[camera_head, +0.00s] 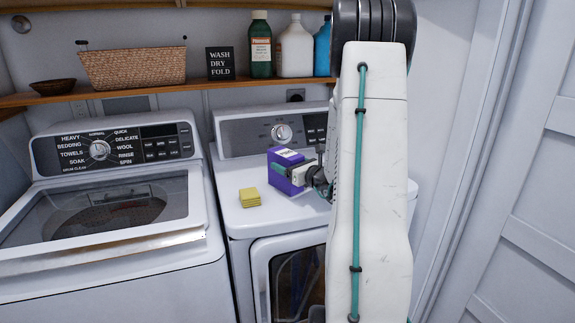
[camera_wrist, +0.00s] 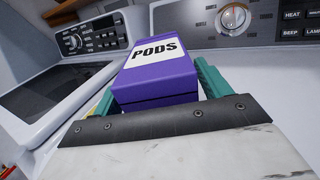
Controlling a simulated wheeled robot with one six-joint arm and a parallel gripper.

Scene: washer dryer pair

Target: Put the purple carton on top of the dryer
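The purple carton (camera_head: 285,160) has a white label and is at the top of the white dryer (camera_head: 237,185), near its middle. In the wrist view the carton (camera_wrist: 155,75) shows the word PODS and lies between my gripper's two teal fingers. My gripper (camera_head: 292,172) reaches in from the right and appears shut on the carton. The carton looks slightly tilted in the head view. Whether its underside touches the dryer top (camera_wrist: 240,65) is not clear. My arm hides the right part of the dryer.
A yellow sponge stack (camera_head: 250,197) lies on the dryer top, front-left of the carton. The washer (camera_head: 110,215) stands to the left. A wooden shelf (camera_head: 200,90) above holds a basket (camera_head: 135,68), a sign (camera_head: 220,63) and bottles (camera_head: 295,50).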

